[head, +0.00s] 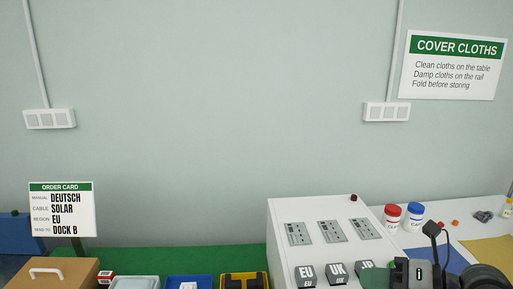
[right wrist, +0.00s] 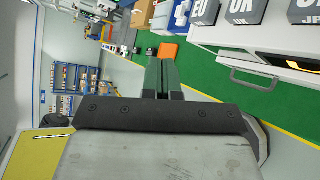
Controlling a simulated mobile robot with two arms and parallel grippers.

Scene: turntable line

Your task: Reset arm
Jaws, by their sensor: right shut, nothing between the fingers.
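My right gripper (head: 428,262) shows at the bottom right of the head view as dark parts beside the white sloped console. Its fingers are shut with nothing held between them. In the right wrist view the gripper (right wrist: 163,72) points out over the green floor, with a grey plate and dark bracket filling the lower middle. My left gripper is outside both views.
The white console (head: 283,235) carries grey EU, UK and JP blocks. Red-lidded (head: 392,218) and blue-lidded (head: 414,218) jars stand behind it on the right. An order card (head: 62,210) stands at left above a brown box (head: 55,272) and several trays.

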